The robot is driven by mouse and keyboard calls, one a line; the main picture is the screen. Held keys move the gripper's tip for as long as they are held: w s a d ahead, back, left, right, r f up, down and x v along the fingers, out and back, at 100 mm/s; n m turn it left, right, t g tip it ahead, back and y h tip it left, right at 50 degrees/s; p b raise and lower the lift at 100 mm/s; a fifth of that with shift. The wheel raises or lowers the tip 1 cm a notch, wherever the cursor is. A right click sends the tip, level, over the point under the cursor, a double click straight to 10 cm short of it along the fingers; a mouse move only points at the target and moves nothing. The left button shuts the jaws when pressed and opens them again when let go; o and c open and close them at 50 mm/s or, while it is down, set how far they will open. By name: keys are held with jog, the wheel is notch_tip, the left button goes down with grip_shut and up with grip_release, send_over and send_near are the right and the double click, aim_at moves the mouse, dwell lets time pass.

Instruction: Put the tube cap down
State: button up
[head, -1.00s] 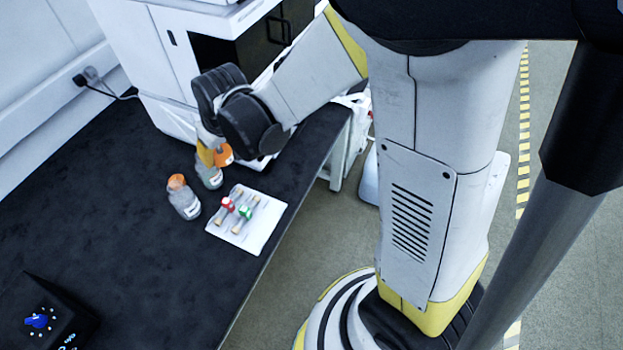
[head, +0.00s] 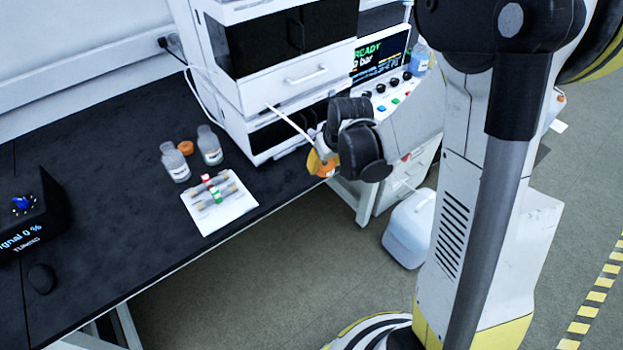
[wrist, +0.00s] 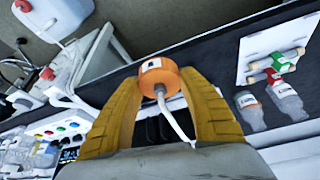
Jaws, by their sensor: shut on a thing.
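The tube cap (wrist: 160,77) is an orange cap with a white tube attached. It sits between the two yellow fingers of my gripper (wrist: 165,90) in the wrist view, so my gripper is shut on it. In the head view my gripper (head: 318,168) holds it in the air near the right end of the black bench (head: 95,200), in front of the white instrument stack. The tube (head: 288,121) runs from the stack to the cap. Two clear bottles (head: 174,163) (head: 210,146) stand left of the stack, with another orange cap (head: 185,147) between them, apparently on the bench.
A white sheet (head: 232,215) with red- and green-marked fittings lies near the bench's front edge. A control panel (head: 385,100) with knobs is behind my gripper. A white canister (head: 410,230) stands on the floor. The bench's left middle is clear.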

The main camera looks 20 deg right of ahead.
jog(key=b, duration=0.5)
send_over(295, 171)
jog(key=f, duration=0.5)
jog(key=s+f, duration=0.1)
jog(key=f, duration=0.2)
jog(key=shift+d, duration=0.15)
jog(key=shift+f+b, duration=1)
jog(key=shift+f, duration=0.95)
jog(key=shift+f, duration=0.15)
jog(key=o, duration=1.1)
